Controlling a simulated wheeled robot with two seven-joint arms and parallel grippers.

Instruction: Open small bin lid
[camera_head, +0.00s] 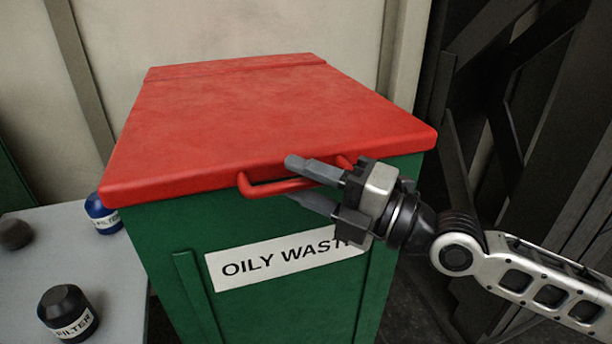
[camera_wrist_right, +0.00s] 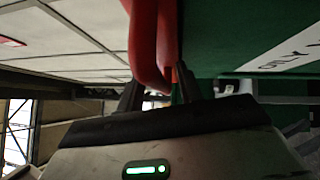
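The bin is a green box with a closed red lid (camera_head: 265,115) and a white "OILY WASTE" label (camera_head: 275,262) on its front. A red bar handle (camera_head: 262,188) sticks out from the lid's front edge. My right gripper (camera_head: 292,180) reaches in from the right at the handle. Its fingers are apart, one above the bar and one below, with the bar between them. The right wrist view also shows the red handle (camera_wrist_right: 145,45) between the two dark fingers (camera_wrist_right: 157,88). I cannot tell whether either finger touches it. My left gripper is not in view.
A grey table (camera_head: 60,245) stands left of the bin, with a black filter (camera_head: 68,310), a blue filter (camera_head: 100,213) and a dark round object (camera_head: 15,234) on it. A pale wall is behind the bin. Dark metal beams (camera_head: 520,100) stand at the right.

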